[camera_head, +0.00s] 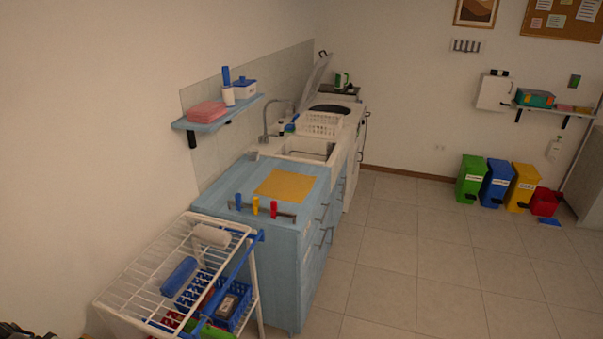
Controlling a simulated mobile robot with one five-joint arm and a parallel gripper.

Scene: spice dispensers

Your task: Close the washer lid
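The washer appears to be the white unit at the far end of the counter run, with a dark round opening (328,108) in its top. Its pale lid (317,76) stands raised and tilted near the wall, so the lid is open. The washer's front is mostly hidden by its angle to me. My gripper is not in view, and the washer is well away from me across the room.
A wire rack (165,263) with blue baskets stands at the near left. A blue cabinet (262,262), a sink (307,150) and a white dish rack (320,124) line the wall. Several coloured bins, one green (471,180), stand at the back right. The tiled floor (420,260) is clear.

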